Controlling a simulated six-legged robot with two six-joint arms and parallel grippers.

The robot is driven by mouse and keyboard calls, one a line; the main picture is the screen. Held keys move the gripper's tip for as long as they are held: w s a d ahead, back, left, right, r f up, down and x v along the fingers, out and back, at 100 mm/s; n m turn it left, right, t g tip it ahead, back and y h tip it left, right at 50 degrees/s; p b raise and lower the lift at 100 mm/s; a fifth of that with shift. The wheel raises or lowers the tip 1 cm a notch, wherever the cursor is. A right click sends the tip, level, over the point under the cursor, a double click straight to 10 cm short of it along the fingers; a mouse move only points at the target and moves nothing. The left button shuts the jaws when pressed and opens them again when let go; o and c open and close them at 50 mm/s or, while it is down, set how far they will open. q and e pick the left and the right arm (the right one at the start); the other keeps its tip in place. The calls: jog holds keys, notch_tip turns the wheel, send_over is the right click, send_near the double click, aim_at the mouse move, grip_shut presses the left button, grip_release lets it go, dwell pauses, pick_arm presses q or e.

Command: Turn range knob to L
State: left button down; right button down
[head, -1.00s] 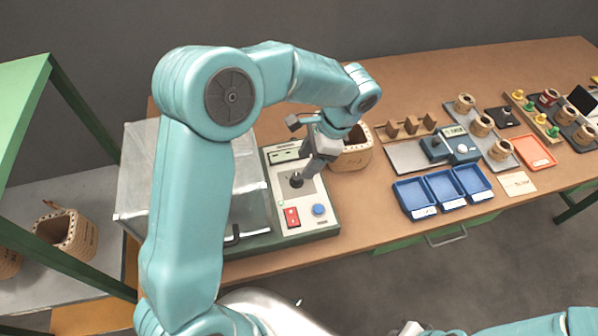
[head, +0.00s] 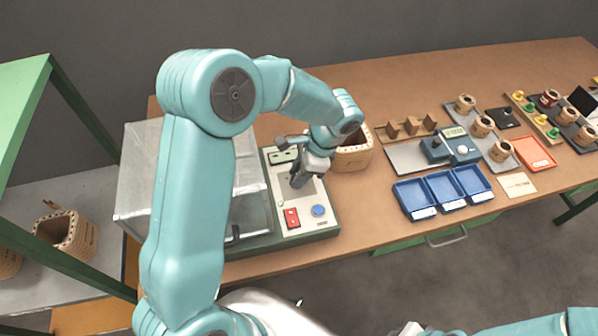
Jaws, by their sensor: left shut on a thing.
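The test unit's sloped panel (head: 283,185) stands on the bench at centre left, with a red switch (head: 291,218) and a blue button (head: 318,210). My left gripper (head: 297,184) reaches down to the panel from above and is shut on the black knob there. Its fingers hide the knob almost wholly, so its pointer and any L mark cannot be read. At the bottom edge, only a small pale part of my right gripper (head: 405,329) seems to show; its fingers are cut off.
A clear cover (head: 165,180) stands left of the panel. Blue trays (head: 415,198) and a small meter unit (head: 452,146) stand further right. Bare bench lies between panel and trays.

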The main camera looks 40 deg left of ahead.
pick_arm(q)
jog(key=shift+m, duration=0.3)
dwell(0.4)
jog(key=m+t, duration=0.1)
jog(key=m, duration=0.2)
jog(key=shift+d+y+b, duration=0.1)
jog(key=shift+y+b, duration=0.25)
jog(key=shift+y, duration=0.05)
jog(key=shift+s+m+t, duration=0.1)
jog(key=shift+m+t, duration=0.7)
jog(key=shift+m, duration=1.1)
jog(key=c, duration=0.9)
grip_release()
jog(key=shift+y, duration=0.3)
jog(key=v, duration=1.6)
jog(key=shift+s+r, duration=0.1)
jog(key=shift+r, duration=0.15)
